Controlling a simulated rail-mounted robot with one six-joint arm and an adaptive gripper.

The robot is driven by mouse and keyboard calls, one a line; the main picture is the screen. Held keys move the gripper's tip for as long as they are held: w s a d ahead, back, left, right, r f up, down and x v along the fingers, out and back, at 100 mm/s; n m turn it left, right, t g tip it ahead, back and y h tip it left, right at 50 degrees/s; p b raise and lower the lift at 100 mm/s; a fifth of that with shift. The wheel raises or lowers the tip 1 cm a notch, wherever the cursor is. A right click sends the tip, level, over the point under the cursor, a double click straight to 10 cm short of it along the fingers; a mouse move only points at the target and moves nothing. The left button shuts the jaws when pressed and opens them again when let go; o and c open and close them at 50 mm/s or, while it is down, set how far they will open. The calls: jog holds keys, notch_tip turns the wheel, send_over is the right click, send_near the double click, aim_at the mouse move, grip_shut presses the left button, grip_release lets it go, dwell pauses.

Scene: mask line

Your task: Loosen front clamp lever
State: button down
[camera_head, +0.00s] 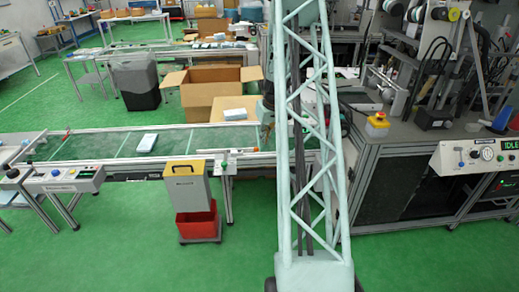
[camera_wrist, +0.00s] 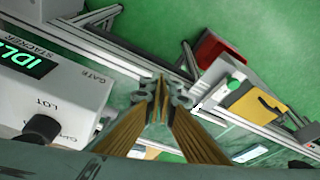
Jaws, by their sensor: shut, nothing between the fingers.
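My gripper (camera_wrist: 162,92) is shut and empty in the wrist view, its two tan fingers meeting in the middle of the picture. Below the fingertips lies the conveyor frame, with a white stacker panel (camera_wrist: 60,90) showing a green IDLE display at the left. In the head view, part of my gripper (camera_head: 267,115) shows beside my pale green lattice column, above the conveyor (camera_head: 105,145); the column hides some of it. I cannot pick out the front clamp lever for sure in either view. A small pale rod-like part (camera_head: 232,152) lies along the conveyor's front rail.
An open carton (camera_head: 210,88) stands behind. A machine bench (camera_head: 400,130) with an IDLE panel is at right.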

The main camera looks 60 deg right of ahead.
jog(key=shift+f, duration=0.1)
jog(key=w+d+f+b, duration=0.1)
jog(key=w+f, duration=0.2)
jog(key=f, duration=0.2)
jog(key=w+d+f+b, duration=0.1)
jog(key=w+d+f, duration=0.1)
jog(key=f, duration=0.3)
jog(key=shift+w+d, duration=0.25)
jog(key=shift+w, duration=0.25)
dwell(0.4)
jog(key=shift+d, duration=0.1)
jog(key=shift+w+d, duration=0.15)
jog(key=shift+d, duration=0.5)
jog(key=shift+a+b, duration=0.2)
jog(key=shift+b, duration=0.25)
jog(key=shift+a, duration=0.35)
